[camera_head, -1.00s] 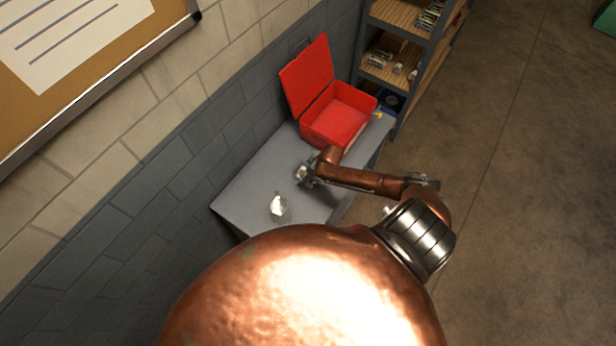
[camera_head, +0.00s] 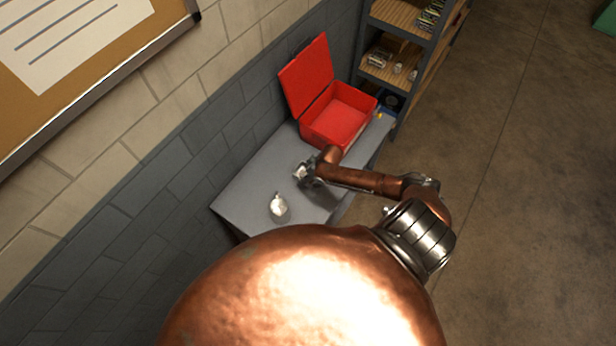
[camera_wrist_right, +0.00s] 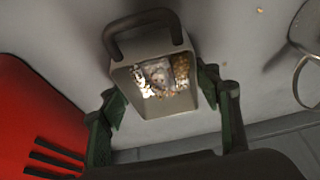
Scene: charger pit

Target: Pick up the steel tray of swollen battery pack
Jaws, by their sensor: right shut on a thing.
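The steel tray (camera_wrist_right: 172,107) shows in the right wrist view as a small grey box with a dark loop handle (camera_wrist_right: 142,20). Inside it lies the battery pack (camera_wrist_right: 160,76), among pale and yellowish bits. My right gripper (camera_wrist_right: 160,92) has its green-padded fingers on either side of the tray and is shut on it. In the head view my right gripper (camera_head: 306,172) is low over the grey bench, and a small pale patch of the tray shows at its tip. I cannot tell whether the tray touches the bench. My left gripper is not in view.
An open red box (camera_head: 338,122) stands at the bench's far end. A shiny rounded object (camera_head: 279,208) sits on the near part of the grey bench (camera_head: 250,190). A brick wall (camera_head: 150,190) runs along the left. Shelves (camera_head: 395,70) stand beyond the bench.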

